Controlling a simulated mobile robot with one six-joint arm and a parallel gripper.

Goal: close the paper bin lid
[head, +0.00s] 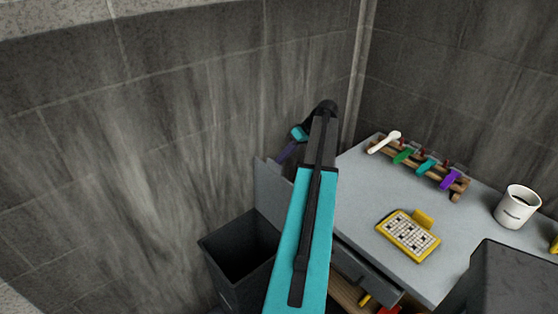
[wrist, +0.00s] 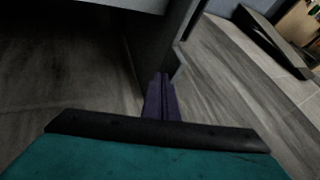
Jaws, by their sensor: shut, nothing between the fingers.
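The dark grey bin (head: 222,262) stands on the floor at lower centre in the head view, its top open. A flat grey panel (head: 270,190) rises at its far edge, against the desk; it looks like the raised lid, but I cannot be sure. My gripper (head: 284,155), with purple fingers, is on the far side of this panel, close to its upper edge; whether they touch is unclear. In the wrist view my gripper (wrist: 161,84) shows its fingers together and empty, beside a grey panel edge (wrist: 162,35). My arm hides part of the bin and panel.
A grey desk (head: 350,205) is right of my arm, bearing a rack of coloured tools (head: 420,165), a yellow-framed grid panel (head: 408,235) and a white mug (head: 516,207). A drawer (head: 365,275) juts from its front. A stone wall (head: 150,150) stands behind and left.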

